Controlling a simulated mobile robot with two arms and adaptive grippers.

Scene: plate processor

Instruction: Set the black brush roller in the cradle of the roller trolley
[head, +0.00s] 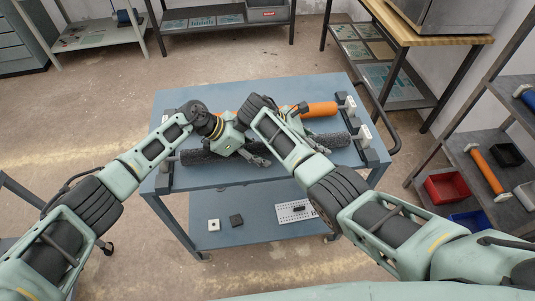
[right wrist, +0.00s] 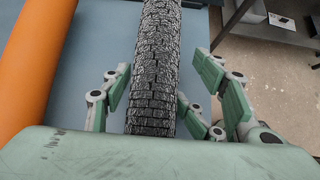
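The black brush roller (head: 205,157) lies left to right across the blue top of the roller trolley (head: 215,178). Its ends are near the black cradle brackets at the left (head: 164,178) and right (head: 372,157); I cannot tell whether they are seated. My right gripper (head: 312,147) is over the roller's right part. In the right wrist view, its open fingers stand on both sides of the black roller (right wrist: 157,65). My left gripper (head: 262,160) is at the roller's middle, fingers low by its near side; its grip is unclear.
An orange roller (head: 318,109) lies behind the black one, partly hidden by my arms. The lower shelf (head: 260,225) holds small blocks and a perforated plate (head: 297,211). A shelf with red (head: 447,186) and blue bins stands at the right. The trolley top's front left is clear.

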